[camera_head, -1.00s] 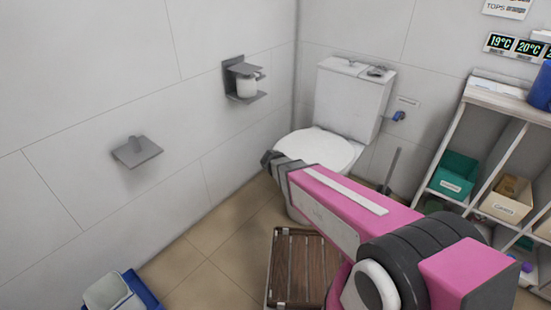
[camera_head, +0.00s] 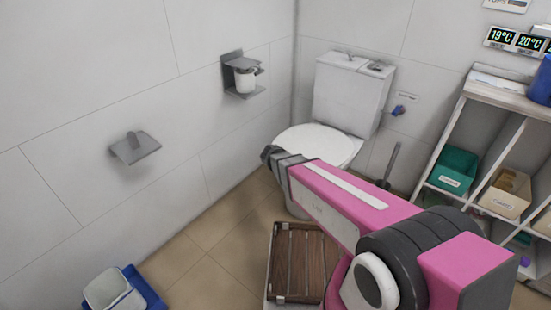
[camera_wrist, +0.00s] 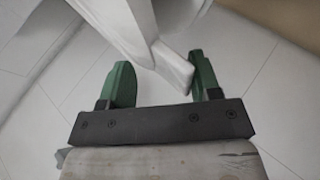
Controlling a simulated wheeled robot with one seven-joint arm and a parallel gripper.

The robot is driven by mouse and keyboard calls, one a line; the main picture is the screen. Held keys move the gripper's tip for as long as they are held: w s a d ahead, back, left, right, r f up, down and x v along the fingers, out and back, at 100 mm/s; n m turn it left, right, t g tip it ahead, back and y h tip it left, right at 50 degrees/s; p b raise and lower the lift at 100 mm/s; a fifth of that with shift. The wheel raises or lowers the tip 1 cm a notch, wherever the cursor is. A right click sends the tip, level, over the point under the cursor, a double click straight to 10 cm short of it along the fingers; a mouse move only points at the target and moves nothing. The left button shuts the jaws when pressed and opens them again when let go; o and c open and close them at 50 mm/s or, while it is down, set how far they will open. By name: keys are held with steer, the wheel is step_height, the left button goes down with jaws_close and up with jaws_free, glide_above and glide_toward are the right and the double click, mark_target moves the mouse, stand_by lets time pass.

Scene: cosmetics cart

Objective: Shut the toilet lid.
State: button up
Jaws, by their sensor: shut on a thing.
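The toilet (camera_head: 345,95) stands in the corner. A flat white oval, the toilet lid (camera_head: 318,142), lies low over the bowl. In the wrist view my gripper (camera_wrist: 165,80) has two green fingers, one on each side of a white edge that looks like the toilet lid (camera_wrist: 172,66). The edge lies close to the right finger, and a visible gap is on the left side.
A wooden slatted stool (camera_head: 296,262) stands in front of the toilet. A paper holder (camera_head: 243,75) and a small shelf (camera_head: 135,147) are on the left wall. A shelf unit with bins (camera_head: 452,170) is at right. A blue tray (camera_head: 140,288) sits lower left.

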steer(key=v, duration=1)
steer(key=shift+s+d+r, duration=0.1)
steer(key=shift+s+r, duration=0.05)
steer(key=shift+s, duration=0.05)
steer(key=shift+c, duration=0.5)
steer(key=s+d+m+g, duration=0.3)
steer(key=d+m, duration=0.1)
steer(key=d, duration=0.5)
steer(key=s+d+m+g, duration=0.2)
steer(key=d+m+g, duration=0.1)
steer(key=d, duration=0.6)
steer(key=s+d+m+g, duration=0.3)
steer(key=d+m, duration=0.3)
steer(key=d, duration=0.3)
steer(key=shift+s+g+y, duration=0.3)
steer(key=shift+s, duration=0.05)
steer(key=shift+c, duration=0.3)
jaws_close()
